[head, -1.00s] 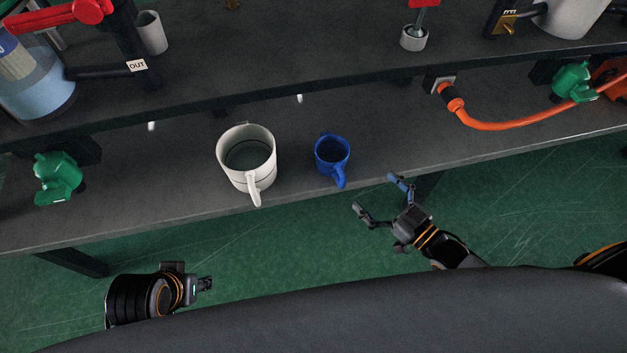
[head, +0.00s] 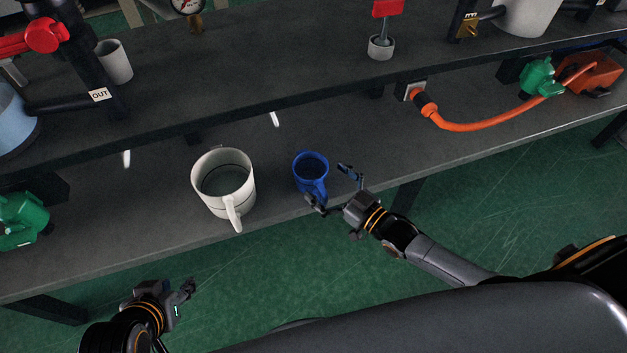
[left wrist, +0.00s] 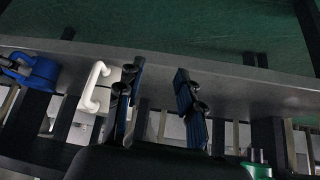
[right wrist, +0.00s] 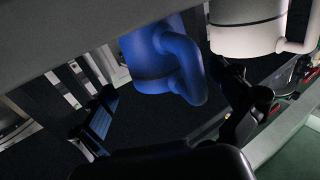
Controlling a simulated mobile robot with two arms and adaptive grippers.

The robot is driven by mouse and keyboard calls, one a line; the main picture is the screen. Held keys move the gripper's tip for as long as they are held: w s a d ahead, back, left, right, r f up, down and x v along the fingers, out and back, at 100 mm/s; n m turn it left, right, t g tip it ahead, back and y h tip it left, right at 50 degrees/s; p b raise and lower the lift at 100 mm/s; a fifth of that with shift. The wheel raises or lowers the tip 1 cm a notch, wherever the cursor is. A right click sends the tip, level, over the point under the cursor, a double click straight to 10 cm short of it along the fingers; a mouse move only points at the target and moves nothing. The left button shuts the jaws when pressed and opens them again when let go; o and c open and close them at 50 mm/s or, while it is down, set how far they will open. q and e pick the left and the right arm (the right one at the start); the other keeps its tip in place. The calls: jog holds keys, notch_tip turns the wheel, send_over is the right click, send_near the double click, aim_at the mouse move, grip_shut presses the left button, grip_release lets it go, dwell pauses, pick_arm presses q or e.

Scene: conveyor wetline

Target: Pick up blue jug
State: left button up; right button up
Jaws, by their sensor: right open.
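The blue jug (head: 309,166) stands upright on the lower grey shelf, its handle toward the front edge. My right gripper (head: 331,188) is open at the jug's handle side, with one fingertip near the handle and the other to the jug's right. In the right wrist view the jug's handle (right wrist: 190,72) shows ahead between the spread fingers (right wrist: 172,112); I cannot tell whether they touch it. My left gripper (head: 188,291) is low in front of the shelf, away from the jug. Its fingers (left wrist: 158,92) are apart and empty. The jug also shows in the left wrist view (left wrist: 42,72).
A larger white jug (head: 223,190) stands left of the blue one, close by. The upper shelf (head: 250,85) overhangs behind both. The shelf between the blue jug and the hose is clear.

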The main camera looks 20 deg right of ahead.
aim_at(323, 179)
jog(key=x, duration=0.3)
jog(key=shift+w+a+f+b, duration=0.15)
jog(key=shift+b, duration=0.15)
pick_arm(q)
jog(key=w, duration=0.1)
jog(key=w+d+r+t, duration=0.1)
jog(key=w+r+t, duration=0.1)
jog(key=w, duration=0.1)
jog(key=shift+d+r+h, duration=0.15)
jog(key=shift+d+h, duration=0.05)
jog(key=shift+h, duration=0.1)
pick_arm(e)
jog(key=shift+c, duration=0.2)
jog(key=c, duration=1.2)
